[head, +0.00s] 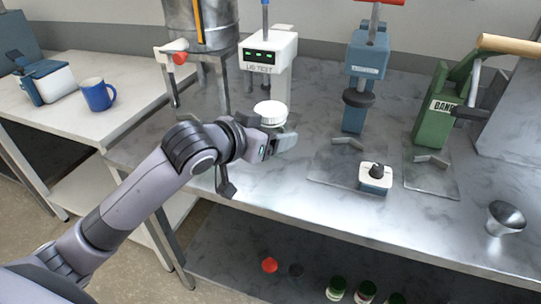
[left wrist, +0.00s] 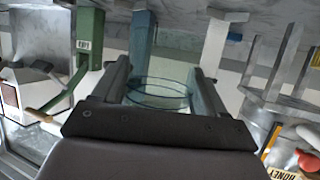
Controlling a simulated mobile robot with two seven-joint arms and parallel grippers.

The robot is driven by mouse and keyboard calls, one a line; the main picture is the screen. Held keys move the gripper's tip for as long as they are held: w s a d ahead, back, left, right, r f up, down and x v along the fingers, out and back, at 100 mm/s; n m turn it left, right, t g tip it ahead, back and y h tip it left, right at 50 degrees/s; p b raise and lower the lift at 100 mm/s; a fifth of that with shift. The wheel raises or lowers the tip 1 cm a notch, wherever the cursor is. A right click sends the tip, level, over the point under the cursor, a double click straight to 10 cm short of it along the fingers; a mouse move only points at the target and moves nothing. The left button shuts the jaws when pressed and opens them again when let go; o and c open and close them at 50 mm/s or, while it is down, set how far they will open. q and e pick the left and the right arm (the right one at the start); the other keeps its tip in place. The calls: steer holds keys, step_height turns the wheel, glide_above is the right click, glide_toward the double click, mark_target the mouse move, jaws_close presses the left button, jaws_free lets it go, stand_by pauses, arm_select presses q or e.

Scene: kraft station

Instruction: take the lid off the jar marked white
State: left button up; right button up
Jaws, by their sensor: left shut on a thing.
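A jar with a white lid (head: 270,110) is at the bench's left part, in front of the lid tester. The lid sits on top of the jar; any marking on the jar cannot be read. My left gripper (head: 274,146) reaches in from the left, just below the lid, and hides most of the jar's body. In the left wrist view the clear glass jar (left wrist: 158,93) lies between both fingers, which are shut on it. My right gripper is in neither view.
The lid tester (head: 268,52) stands just behind the jar. A blue press (head: 367,62), a green banding machine (head: 440,105), a small white box with a black knob (head: 375,178) and a metal funnel (head: 505,219) stand to the right. A red lid (head: 269,265) and several jars lie on the lower shelf.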

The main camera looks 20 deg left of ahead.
mark_target(271, 109)
arm_select(q)
step_height(271, 109, up, 10)
steer(key=shift+r+p, duration=0.25)
steer(key=shift+p, duration=0.1)
steer(key=o, duration=0.4)
steer(key=c, duration=0.8)
steer(key=shift+o, duration=0.2)
steer(key=s+a+f+n+y, duration=0.2)
steer(key=s+f, duration=0.3)
steer(key=f, duration=0.4)
steer(key=s+a+f+n+t+y, duration=0.1)
steer(key=s+a+f+n+y, duration=0.1)
steer(key=s+f, duration=0.4)
steer(key=shift+s+a+f+y, duration=0.2)
steer(key=shift+a+f+y, duration=0.2)
steer(key=shift+a+f, duration=0.65)
steer(key=shift+d+f, duration=0.3)
steer(key=shift+d, duration=0.05)
